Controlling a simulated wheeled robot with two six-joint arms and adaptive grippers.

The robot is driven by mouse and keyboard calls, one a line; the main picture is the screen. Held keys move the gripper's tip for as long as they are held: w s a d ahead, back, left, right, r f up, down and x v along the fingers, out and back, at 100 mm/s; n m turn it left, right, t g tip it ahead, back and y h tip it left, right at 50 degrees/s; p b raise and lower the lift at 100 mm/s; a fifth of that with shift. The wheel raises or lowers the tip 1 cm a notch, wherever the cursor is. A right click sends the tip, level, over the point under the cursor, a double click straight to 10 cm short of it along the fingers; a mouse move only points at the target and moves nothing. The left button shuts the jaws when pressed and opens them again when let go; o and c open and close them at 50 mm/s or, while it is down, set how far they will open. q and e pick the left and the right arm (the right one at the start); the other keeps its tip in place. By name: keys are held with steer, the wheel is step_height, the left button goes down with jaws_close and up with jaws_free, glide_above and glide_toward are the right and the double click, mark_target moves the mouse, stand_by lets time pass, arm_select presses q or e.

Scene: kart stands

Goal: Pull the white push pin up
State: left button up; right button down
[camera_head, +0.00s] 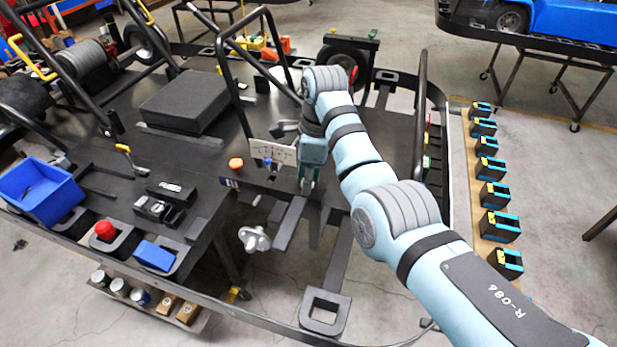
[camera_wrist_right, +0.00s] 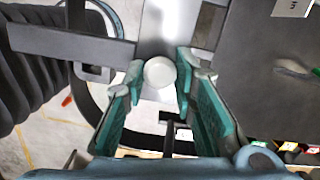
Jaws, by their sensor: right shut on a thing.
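The white push pin (camera_wrist_right: 160,72) shows in the right wrist view as a round pale knob seen end-on, in front of a grey metal plate (camera_wrist_right: 166,28). My right gripper (camera_wrist_right: 158,78) has its two green-padded fingers on either side of the knob and is shut on it. In the head view my right gripper (camera_head: 308,180) points down at the front edge of the black kart stand (camera_head: 210,170). The pin is hidden there behind the fingers. My left gripper is in neither view.
A small white sign (camera_head: 272,152) and an orange knob (camera_head: 235,163) are left of the gripper. A black upright bar frame (camera_head: 228,75) rises behind it. A blue bin (camera_head: 42,190) is at far left. Several small black-and-blue boxes (camera_head: 493,195) line a board at right.

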steer(key=shift+r, duration=0.55)
steer(key=c, duration=1.2)
jaws_free()
steer(key=shift+c, duration=0.2)
